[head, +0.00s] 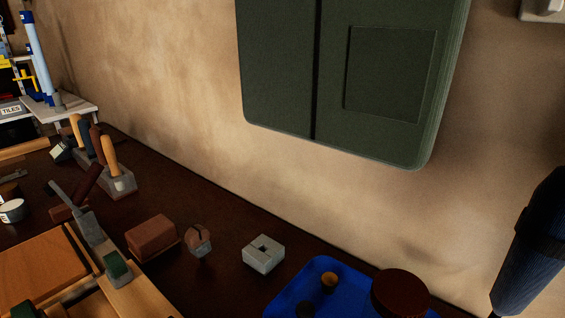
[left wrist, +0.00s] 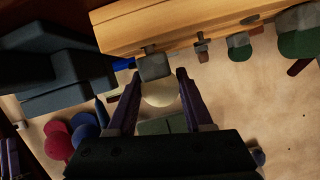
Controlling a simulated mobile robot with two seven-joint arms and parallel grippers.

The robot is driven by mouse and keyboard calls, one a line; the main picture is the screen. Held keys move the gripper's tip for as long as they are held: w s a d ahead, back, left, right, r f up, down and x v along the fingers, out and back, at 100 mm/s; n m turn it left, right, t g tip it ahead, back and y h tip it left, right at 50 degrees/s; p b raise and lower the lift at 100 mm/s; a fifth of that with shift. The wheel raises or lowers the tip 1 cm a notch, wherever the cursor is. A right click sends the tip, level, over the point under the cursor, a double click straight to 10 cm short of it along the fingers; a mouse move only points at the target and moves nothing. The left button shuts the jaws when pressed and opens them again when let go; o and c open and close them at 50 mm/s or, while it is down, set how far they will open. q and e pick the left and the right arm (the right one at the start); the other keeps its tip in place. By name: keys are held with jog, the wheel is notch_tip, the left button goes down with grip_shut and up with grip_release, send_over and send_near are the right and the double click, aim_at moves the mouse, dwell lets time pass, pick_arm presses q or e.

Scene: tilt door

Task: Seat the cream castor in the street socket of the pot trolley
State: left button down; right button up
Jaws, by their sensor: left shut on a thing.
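In the left wrist view my left gripper (left wrist: 158,88) is shut on the cream castor (left wrist: 161,93), whose rounded cream end shows between the fingers. A grey block (left wrist: 153,68) sits just beyond it, close to the edge of a wooden beam (left wrist: 190,28), probably the pot trolley. I cannot tell whether this block is part of the castor or whether it touches the beam. Green-and-grey pieces (left wrist: 238,45) stand along the beam to the right. Which socket is the street one cannot be told. My left gripper is not clearly visible in the head view; my right gripper is not in view.
In the head view a brick-coloured block (head: 152,236), a grey block with a hole (head: 263,254) and a blue tray (head: 285,296) stand on the dark table. A green wall cabinet (head: 335,75) hangs above. Wooden-handled tools (head: 110,160) stand at left.

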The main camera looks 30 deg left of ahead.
pick_arm(q)
jog(key=shift+f, duration=0.35)
jog(key=shift+c, duration=1.1)
grip_release()
jog(key=p+v, duration=0.1)
jog(key=v, duration=0.9)
